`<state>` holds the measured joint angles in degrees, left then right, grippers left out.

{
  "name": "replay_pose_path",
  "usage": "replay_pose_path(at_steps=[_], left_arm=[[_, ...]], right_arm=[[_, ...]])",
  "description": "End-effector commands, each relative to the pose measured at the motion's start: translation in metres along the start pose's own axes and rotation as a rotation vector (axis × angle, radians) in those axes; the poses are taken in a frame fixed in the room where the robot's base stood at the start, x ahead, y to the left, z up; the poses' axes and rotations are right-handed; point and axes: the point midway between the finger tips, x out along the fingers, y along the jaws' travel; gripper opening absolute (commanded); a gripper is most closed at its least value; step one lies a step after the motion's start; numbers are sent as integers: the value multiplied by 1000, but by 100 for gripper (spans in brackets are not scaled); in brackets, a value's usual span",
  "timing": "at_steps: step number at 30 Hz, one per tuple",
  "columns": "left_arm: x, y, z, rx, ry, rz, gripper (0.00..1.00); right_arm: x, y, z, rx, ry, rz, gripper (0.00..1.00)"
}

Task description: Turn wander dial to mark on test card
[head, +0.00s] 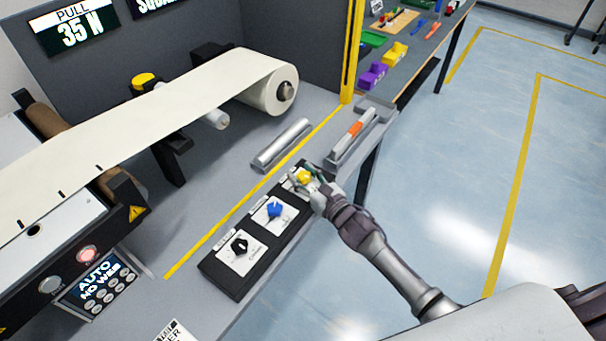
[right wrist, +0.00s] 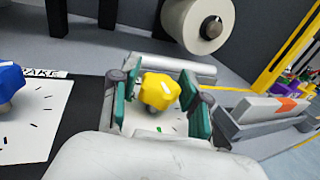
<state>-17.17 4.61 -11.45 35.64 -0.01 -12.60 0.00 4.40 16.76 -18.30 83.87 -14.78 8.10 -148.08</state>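A black panel (head: 222,271) holds a black dial (head: 239,246), a blue dial (head: 275,209) and a yellow dial (head: 304,177) in a row, each on a white scale. My right gripper (head: 307,180) is at the yellow dial. In the right wrist view the yellow dial (right wrist: 160,91) stands between the green finger pads, which look open with a small gap on each side. Its white line points up in that view. Its scale is mostly hidden, with a green mark just visible below. A white card (head: 172,331) with partly cut-off lettering lies at the bottom edge. My left gripper is out of view.
A white web (head: 150,115) runs from a roll (head: 270,92) across the bench. A grey bar (head: 282,145) and a tray with an orange-marked tool (head: 354,130) lie close beyond the panel. A control pad (head: 98,290) reads "AUTO NO WEB". The display (head: 74,24) reads "PULL 35 N".

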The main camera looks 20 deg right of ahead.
Motion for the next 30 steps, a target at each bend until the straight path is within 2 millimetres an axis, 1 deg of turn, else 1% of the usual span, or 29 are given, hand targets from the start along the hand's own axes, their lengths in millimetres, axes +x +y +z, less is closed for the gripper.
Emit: replay_pose_path(at_steps=[1,6,7,14,20,26,30], left_arm=[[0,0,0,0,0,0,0],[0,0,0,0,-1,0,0],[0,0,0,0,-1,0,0],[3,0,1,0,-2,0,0],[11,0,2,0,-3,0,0],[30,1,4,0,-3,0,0],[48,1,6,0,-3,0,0]], right_arm=[[0,0,0,0,0,0,32],[0,0,0,0,0,0,4],[0,0,0,0,0,0,1],[0,-1,-1,-4,2,25,1],[0,-2,-2,-10,2,118,1],[0,-2,-5,-10,3,269,1],[0,-1,-7,-10,2,382,1]])
